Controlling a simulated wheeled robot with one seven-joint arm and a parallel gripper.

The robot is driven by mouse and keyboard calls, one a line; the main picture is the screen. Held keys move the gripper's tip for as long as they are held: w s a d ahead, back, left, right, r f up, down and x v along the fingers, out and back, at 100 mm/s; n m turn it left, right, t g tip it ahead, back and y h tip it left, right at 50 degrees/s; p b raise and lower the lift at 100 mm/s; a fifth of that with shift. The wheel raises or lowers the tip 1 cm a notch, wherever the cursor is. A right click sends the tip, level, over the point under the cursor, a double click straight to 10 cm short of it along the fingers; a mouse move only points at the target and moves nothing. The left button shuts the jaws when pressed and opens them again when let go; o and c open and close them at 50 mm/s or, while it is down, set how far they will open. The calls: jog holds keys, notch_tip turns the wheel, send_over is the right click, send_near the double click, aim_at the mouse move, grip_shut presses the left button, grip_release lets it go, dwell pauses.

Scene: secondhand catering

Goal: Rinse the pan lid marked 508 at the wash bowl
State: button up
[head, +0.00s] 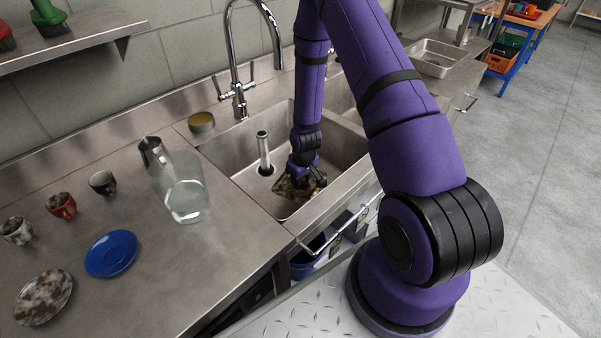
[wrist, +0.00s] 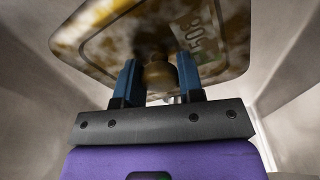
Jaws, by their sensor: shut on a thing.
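The pan lid marked 508 (wrist: 110,28) fills the upper part of the wrist view. It is a light, roughly square lid with brown and yellow stains, and a label reading 508 shows at its right. My gripper (wrist: 160,78) is shut on the lid's round brown knob between its two blue fingers. In the head view my gripper (head: 303,176) is down inside the left sink basin (head: 225,150), with the stained lid (head: 290,190) under it. Whether the lid touches the basin floor cannot be told. A wash bowl is hard to single out apart from the sink.
A tall tap (head: 238,90) and an upright pipe (head: 263,150) stand close by. On the left counter are a clear glass container (head: 187,200), a steel jug (head: 154,155), several cups, a blue plate (head: 111,254) and a stained plate (head: 44,297).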

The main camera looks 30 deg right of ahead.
jog(key=shift+f, duration=2.25)
dwell(0.7)
notch_tip(320, 180, up, 22)
dwell(2.5)
jog(key=shift+f, duration=0.1)
dwell(1.5)
